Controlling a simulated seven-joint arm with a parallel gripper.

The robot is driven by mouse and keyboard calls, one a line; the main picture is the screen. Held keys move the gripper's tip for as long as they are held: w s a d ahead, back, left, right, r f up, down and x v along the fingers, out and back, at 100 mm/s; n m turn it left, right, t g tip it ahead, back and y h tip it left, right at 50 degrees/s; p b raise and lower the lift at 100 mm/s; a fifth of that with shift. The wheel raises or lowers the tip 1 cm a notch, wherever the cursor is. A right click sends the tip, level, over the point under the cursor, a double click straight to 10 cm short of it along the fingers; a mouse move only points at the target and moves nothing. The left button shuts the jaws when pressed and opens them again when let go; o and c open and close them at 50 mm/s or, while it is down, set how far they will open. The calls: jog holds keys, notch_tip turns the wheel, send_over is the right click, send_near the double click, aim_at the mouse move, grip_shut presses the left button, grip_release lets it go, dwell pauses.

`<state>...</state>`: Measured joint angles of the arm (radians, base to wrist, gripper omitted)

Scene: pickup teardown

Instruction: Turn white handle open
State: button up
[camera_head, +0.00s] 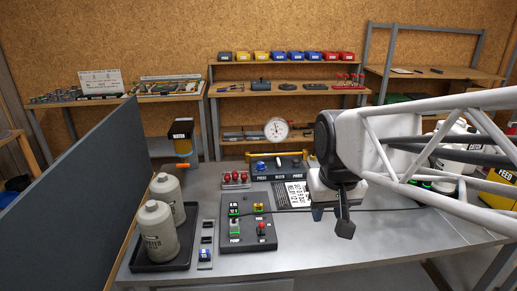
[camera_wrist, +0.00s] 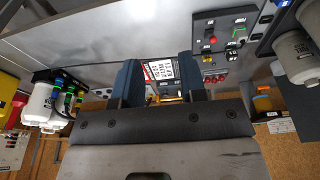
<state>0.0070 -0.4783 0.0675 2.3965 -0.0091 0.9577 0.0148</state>
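I cannot make out a white handle clearly in either view. The black panel (camera_head: 262,241) with small coloured switches and a red button stands on the bench left of my gripper (camera_head: 331,217); the panel also shows upper right in the wrist view (camera_wrist: 208,28). White canisters (camera_head: 462,150) stand at the right, partly hidden by my arm; they show at the left in the wrist view (camera_wrist: 42,104). In the wrist view my gripper (camera_wrist: 158,72) has its two blue fingers apart, with nothing between them, above the bench.
Two grey bottles (camera_head: 160,232) stand in a black tray (camera_head: 170,262) at the left, beside a dark partition (camera_head: 85,190). The front right bench (camera_head: 400,240) is clear.

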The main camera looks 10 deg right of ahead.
jog(key=w+r, duration=0.2)
jog(key=w, duration=1.2)
jog(key=g, duration=0.2)
send_near(279, 160)
jog(key=shift+s+f, duration=0.3)
jog(key=shift+f, duration=0.05)
jog(key=shift+w+f, duration=0.25)
jog(key=shift+w, duration=0.15)
jog(key=shift+f, duration=0.1)
jog(key=shift+f, duration=3.8)
